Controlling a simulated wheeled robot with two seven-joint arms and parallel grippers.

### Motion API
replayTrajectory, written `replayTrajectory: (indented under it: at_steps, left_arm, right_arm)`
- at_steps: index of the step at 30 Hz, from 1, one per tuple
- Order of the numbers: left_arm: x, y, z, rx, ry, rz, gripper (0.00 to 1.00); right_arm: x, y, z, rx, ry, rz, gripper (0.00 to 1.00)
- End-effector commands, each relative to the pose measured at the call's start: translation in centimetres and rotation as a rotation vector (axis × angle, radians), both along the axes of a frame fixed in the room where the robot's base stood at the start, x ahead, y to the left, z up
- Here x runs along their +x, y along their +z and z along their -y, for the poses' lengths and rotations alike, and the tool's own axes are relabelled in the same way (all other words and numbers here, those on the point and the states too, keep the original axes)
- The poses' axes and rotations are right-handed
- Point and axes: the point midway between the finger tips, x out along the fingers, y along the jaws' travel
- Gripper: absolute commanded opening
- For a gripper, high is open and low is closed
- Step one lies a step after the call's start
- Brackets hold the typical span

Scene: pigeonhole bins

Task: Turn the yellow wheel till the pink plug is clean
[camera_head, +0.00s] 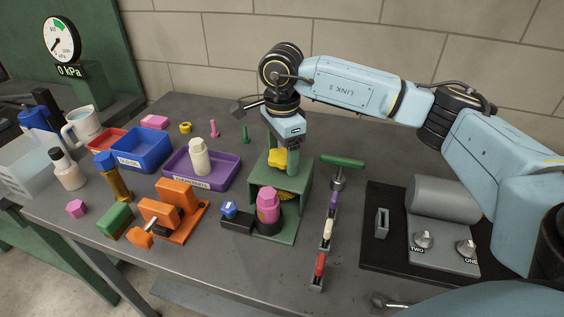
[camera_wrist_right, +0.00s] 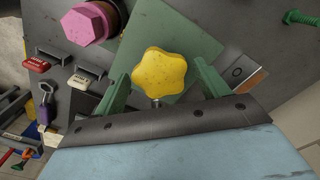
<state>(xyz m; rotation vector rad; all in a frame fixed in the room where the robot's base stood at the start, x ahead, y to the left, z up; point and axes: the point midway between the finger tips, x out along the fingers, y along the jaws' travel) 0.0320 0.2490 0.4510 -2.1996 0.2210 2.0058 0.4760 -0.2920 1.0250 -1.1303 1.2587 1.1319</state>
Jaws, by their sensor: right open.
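The yellow wheel (camera_head: 277,158), a lobed knob on a short metal stem, sits on top of a green box (camera_head: 293,200). It also shows in the right wrist view (camera_wrist_right: 160,72). The pink plug (camera_head: 268,205), a hexagonal head on a dark, reddish body, stands at the front of the green box; in the right wrist view its head (camera_wrist_right: 84,24) is at upper left. I cannot make out dirt on it. My right gripper (camera_head: 279,153) points down over the wheel. In the right wrist view its green fingers are open, one on each side of the wheel, with gaps showing.
A blue-topped block (camera_head: 229,209) is left of the plug. An orange clamp (camera_head: 174,210) and purple tray (camera_head: 201,170) stand further left. A green T-handle (camera_head: 342,162) and a row of coloured tags (camera_head: 328,234) are to the right, before a grey machine (camera_head: 444,240).

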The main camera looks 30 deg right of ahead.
Motion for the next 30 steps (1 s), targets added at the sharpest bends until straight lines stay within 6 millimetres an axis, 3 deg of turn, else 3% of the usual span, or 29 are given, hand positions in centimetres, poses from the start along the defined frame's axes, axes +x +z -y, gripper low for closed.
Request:
replayTrajectory:
  at_steps: [4, 14, 22, 30]
  left_arm:
    - [0.0, 0.1, 0.0, 0.0, 0.0, 0.0, 0.36]
    - [0.0, 0.1, 0.0, 0.0, 0.0, 0.0, 0.36]
    - [0.0, 0.07, 0.0, 0.0, 0.0, 0.0, 0.36]
    - [-0.01, 0.62, 0.0, 0.0, 0.0, 0.0, 0.36]
  right_arm:
    - [0.01, 0.11, 0.01, 0.0, -0.002, 0.001, 0.73]
    - [0.02, 0.1, 0.01, 0.0, -0.005, 0.001, 0.3]
    - [0.01, 0.03, 0.01, 0.0, -0.014, 0.001, 0.3]
    - [0.02, 0.07, 0.0, -0.001, -0.283, 0.001, 0.3]
